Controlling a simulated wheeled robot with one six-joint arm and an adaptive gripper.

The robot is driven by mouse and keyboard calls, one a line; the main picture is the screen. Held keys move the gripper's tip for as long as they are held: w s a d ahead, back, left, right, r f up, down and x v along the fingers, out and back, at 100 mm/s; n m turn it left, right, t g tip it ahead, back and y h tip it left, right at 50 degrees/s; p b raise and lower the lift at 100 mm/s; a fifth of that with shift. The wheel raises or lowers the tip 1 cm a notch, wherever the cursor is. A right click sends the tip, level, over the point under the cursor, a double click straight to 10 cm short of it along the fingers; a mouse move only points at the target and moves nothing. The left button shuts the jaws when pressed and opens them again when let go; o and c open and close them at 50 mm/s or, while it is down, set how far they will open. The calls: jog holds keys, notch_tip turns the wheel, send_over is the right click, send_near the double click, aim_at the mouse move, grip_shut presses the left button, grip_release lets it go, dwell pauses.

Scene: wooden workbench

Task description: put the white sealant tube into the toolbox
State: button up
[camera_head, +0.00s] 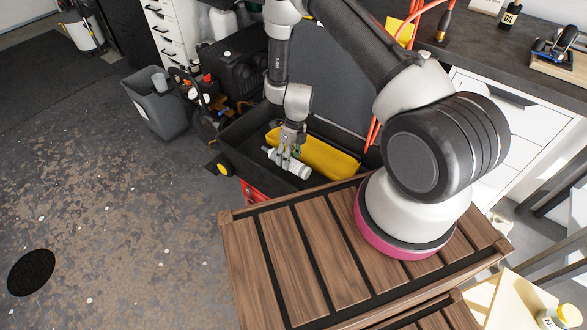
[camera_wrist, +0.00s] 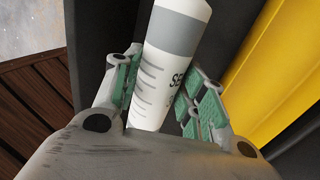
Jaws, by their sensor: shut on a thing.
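My gripper (camera_head: 289,150) is shut on the white sealant tube (camera_head: 289,163), which lies slantwise between the fingers. In the wrist view the tube (camera_wrist: 160,85) has a grey band and dark lettering, and the green-padded fingers of my gripper (camera_wrist: 163,95) are on both sides of it. The tube is over the open black toolbox (camera_head: 238,136), near the yellow piece inside it. I cannot tell whether the tube touches the toolbox floor. The tube's lower end is hidden behind my gripper in the wrist view.
A long yellow piece (camera_head: 325,157) lies in the toolbox and fills much of its right side. A slatted wooden bench top (camera_head: 285,245) is in front. A grey bin (camera_head: 155,105) stands left, and a dark counter (camera_head: 480,52) is at the back right.

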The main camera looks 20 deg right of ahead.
jog(key=shift+f, duration=3.5)
jog(key=o, duration=1.3)
jog(key=shift+f, duration=0.1)
